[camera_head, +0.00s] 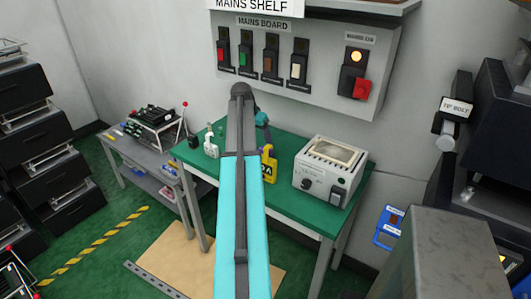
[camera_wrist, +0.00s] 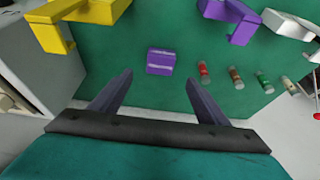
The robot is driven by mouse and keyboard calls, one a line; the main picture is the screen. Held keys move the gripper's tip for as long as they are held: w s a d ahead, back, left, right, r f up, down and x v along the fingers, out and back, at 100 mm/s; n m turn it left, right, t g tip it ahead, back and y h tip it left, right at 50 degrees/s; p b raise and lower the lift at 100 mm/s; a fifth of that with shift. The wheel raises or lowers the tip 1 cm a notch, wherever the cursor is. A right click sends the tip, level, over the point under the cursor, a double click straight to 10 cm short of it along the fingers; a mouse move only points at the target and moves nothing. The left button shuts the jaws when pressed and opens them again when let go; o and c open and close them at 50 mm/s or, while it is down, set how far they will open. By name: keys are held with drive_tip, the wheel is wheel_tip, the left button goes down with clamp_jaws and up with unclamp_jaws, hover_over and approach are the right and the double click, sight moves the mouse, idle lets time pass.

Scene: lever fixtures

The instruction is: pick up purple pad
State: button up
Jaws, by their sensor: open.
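In the wrist view, a small purple block (camera_wrist: 160,61) with lighter bands lies on the green tabletop (camera_wrist: 120,50). A larger purple bracket-shaped piece (camera_wrist: 240,20) stands at the top edge, partly cut off. I cannot tell for sure which of the two is the purple pad. My gripper (camera_wrist: 159,78) is open with nothing between its fingers. The small purple block shows just beyond the fingertips, in line with the gap between them. In the head view, my own arm hides this part of the green table (camera_head: 290,150), and neither purple piece is clearly visible.
A yellow piece (camera_wrist: 80,20) and a white piece (camera_wrist: 288,24) flank the purple bracket. Several small banded cylinders, including a red one (camera_wrist: 204,72), lie right of the block. A white instrument box (camera_head: 330,170) stands on the table's right. A switch board (camera_head: 320,75) hangs above.

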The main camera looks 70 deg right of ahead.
sight(262, 152)
drive_tip(key=shift+p+x, duration=0.35)
drive_tip(key=shift+x, duration=1.65)
drive_tip(key=shift+f, duration=0.1)
drive_tip(key=shift+p+x, duration=0.8)
drive_tip(key=shift+x, duration=0.05)
drive_tip(key=shift+p+x, duration=0.55)
drive_tip(key=shift+x, duration=1.05)
drive_tip(key=c, duration=1.1)
